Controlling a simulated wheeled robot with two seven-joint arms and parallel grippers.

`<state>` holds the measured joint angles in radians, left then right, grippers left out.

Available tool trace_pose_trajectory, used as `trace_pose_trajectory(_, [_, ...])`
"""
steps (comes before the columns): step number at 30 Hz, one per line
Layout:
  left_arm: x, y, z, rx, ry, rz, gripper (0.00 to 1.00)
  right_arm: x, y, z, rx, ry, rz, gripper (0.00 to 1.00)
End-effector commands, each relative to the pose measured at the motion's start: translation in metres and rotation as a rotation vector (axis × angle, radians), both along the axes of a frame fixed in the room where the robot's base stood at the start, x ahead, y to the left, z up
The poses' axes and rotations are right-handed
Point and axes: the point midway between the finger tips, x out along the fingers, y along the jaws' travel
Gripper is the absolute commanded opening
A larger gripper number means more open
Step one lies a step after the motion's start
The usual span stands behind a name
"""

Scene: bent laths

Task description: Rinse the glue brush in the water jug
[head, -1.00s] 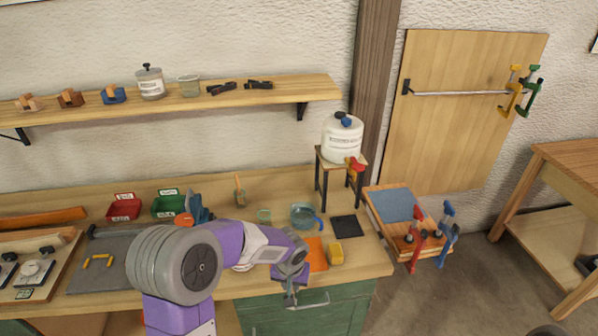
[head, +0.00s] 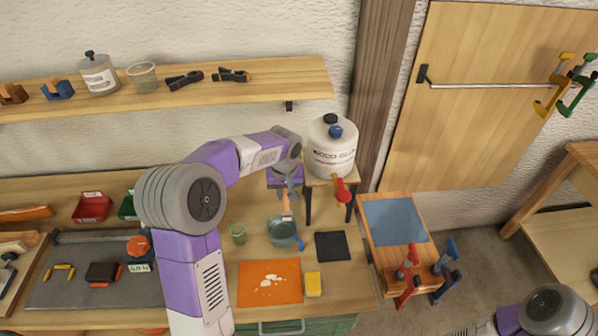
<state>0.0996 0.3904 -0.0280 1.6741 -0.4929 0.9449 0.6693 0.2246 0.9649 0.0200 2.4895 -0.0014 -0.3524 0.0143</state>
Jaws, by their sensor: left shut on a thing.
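The water jug (head: 283,231), bluish and see-through with a blue handle at its lower right, stands on the bench below my left gripper. My left gripper (head: 287,192) points down behind and above the jug, shut on the glue brush (head: 286,205). Only a short tan and orange piece of the brush shows under the fingers, at the jug's far rim. I cannot tell whether its bristle end is inside the jug. My right gripper is out of view; only part of my right arm shows at the lower right.
A small glass (head: 238,234) stands left of the jug. A black mat (head: 332,246), a spotted orange mat (head: 262,292) and a yellow sponge (head: 313,284) lie nearby. A white container (head: 331,153) with a red tap stands on a small stand (head: 308,206) close to my left wrist.

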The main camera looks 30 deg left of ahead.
Motion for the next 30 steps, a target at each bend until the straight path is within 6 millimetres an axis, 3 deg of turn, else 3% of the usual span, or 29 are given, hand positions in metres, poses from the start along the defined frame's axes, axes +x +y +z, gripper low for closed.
trace_pose_trajectory(11, [0.0, 0.0, -0.017, 0.001, 0.001, -0.001, 0.0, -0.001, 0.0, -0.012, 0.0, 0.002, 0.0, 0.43])
trace_pose_trajectory(30, [-0.001, 0.0, -0.081, 0.0, 0.001, -0.001, 0.0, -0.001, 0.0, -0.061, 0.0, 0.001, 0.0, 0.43])
